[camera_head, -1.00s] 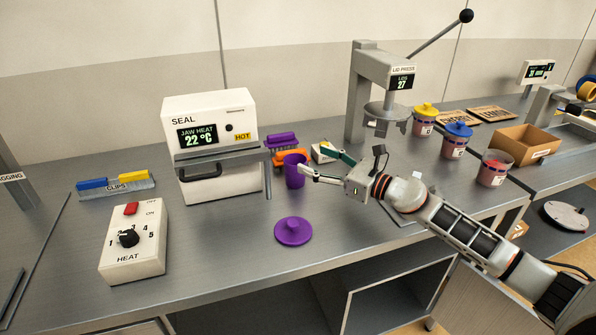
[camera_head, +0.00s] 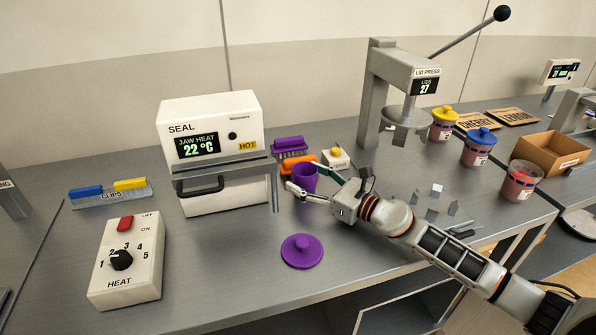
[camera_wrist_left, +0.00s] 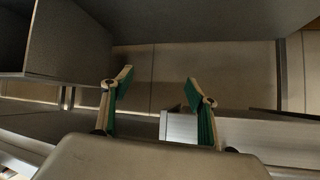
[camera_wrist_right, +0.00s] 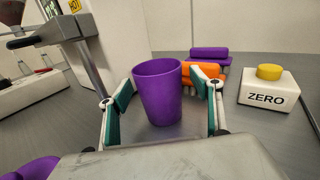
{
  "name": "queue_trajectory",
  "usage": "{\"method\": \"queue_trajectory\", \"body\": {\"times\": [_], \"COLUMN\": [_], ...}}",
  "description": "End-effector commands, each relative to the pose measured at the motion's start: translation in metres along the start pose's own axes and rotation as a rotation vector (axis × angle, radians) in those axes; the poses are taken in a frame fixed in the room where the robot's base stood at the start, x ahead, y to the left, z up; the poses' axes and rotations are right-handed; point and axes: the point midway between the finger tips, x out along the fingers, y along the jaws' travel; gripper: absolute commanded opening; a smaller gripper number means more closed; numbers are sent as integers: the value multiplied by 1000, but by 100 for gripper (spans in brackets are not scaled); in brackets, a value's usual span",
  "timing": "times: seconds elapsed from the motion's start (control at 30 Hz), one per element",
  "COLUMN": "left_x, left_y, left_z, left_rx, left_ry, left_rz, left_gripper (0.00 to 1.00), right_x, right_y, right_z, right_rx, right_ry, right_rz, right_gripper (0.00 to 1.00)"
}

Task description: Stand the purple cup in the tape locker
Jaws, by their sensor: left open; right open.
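The purple cup (camera_head: 304,179) stands upright on the metal bench, right of the seal machine. It also shows in the right wrist view (camera_wrist_right: 158,92), between my right gripper's fingers. My right gripper (camera_head: 309,190) is open around the cup, with a finger on either side; I cannot tell whether they touch it. My left gripper (camera_wrist_left: 160,92) is open and empty in the left wrist view, in front of grey cabinet surfaces below bench level. It does not show in the head view. I cannot identify a tape locker for certain.
The seal machine (camera_head: 212,150) stands left of the cup. A purple lid (camera_head: 302,251) lies in front of it. Orange (camera_head: 297,163) and purple (camera_head: 288,145) blocks and the ZERO button box (camera_head: 336,157) are behind. The lid press (camera_head: 398,95) stands to the right.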

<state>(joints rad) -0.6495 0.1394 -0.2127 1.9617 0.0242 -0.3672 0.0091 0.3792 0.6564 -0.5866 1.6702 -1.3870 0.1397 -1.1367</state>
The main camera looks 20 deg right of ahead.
Motion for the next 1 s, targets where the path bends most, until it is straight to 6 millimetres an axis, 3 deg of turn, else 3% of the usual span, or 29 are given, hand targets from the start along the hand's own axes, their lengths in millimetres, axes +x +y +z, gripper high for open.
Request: {"method": "queue_trajectory", "body": {"times": [0.1, 0.3, 0.47, 0.5, 0.83, 1.0], "left_x": [0, 0, -2, -2, -2, -4], "left_y": [-4, -2, 0, 1, 0, -2], "left_z": [-10, -7, 0, 1, -1, -11], "left_rx": [2, 1, 0, 0, 1, 2], "left_ry": [11, 9, -4, -6, -4, 4], "left_rz": [-5, -3, 1, 1, 1, -1], "left_gripper": [59, 59, 59, 59, 59, 59], "right_x": [0, 0, 0, 0, 0, 0], "right_y": [4, 4, 4, 4, 2, -6], "right_z": [0, -1, -1, -1, 1, 14], "right_rx": [1, 1, 1, 1, 0, -2], "right_ry": [1, 1, 1, 1, 1, 0], "right_rz": [-1, -1, -1, -1, -2, -3], "right_gripper": [64, 64, 26, 22, 22, 22]}}
